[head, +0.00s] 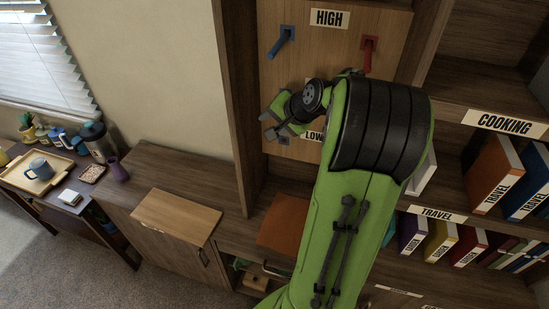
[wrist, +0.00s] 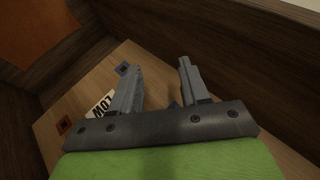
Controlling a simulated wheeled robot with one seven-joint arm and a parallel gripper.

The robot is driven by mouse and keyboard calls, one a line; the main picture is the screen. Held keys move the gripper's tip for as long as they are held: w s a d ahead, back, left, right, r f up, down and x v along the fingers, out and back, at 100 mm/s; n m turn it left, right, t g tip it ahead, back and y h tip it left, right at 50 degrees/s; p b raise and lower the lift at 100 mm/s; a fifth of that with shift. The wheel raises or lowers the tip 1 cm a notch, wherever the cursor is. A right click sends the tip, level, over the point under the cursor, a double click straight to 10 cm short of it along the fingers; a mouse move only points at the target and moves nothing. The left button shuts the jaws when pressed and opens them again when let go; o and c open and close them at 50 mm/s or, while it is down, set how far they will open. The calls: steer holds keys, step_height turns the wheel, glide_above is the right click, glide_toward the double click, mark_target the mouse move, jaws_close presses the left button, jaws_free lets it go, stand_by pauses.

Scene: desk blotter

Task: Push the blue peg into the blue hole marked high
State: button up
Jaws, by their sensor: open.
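The blue peg (head: 283,42) sticks out of a blue-rimmed hole in the wooden board (head: 335,62), left of and below the HIGH sign (head: 329,18). A small bit of blue between the fingers in the wrist view may be this peg. My gripper (head: 267,124) is open, below the peg and in front of the lower left of the board; nothing shows between its fingers (wrist: 158,78) as held. My wrist partly covers the LOW sign (head: 314,136), which also shows in the wrist view (wrist: 100,103).
A red peg (head: 369,52) sticks out of the board at the upper right. A red hole (wrist: 64,124) shows near LOW. Wooden shelf sides flank the board. Books (head: 497,175) stand on shelves at the right; a low cabinet (head: 177,217) is at the left.

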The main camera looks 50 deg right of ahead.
step_height(320, 180, down, 10)
steer(key=g+b, duration=0.1)
steer(key=b, duration=0.3)
steer(key=shift+d+f+n+g, duration=0.15)
steer(key=shift+f+n+g, duration=0.1)
steer(key=shift+n+g, duration=0.05)
steer(key=shift+w, duration=0.15)
steer(key=s+a+r+n+g, duration=0.1)
steer(key=s+a+r+n, duration=0.15)
steer(key=a, duration=0.65)
steer(key=s+a+r+n+g, duration=0.1)
steer(key=a+r+n, duration=0.25)
steer(key=a, duration=0.45)
steer(key=s+a+r+n+y, duration=0.1)
steer(key=s+a+n, duration=0.7)
steer(key=s+a, duration=0.3)
steer(key=s, duration=0.4)
steer(key=shift+s+a, duration=0.3)
steer(key=shift+a, duration=0.05)
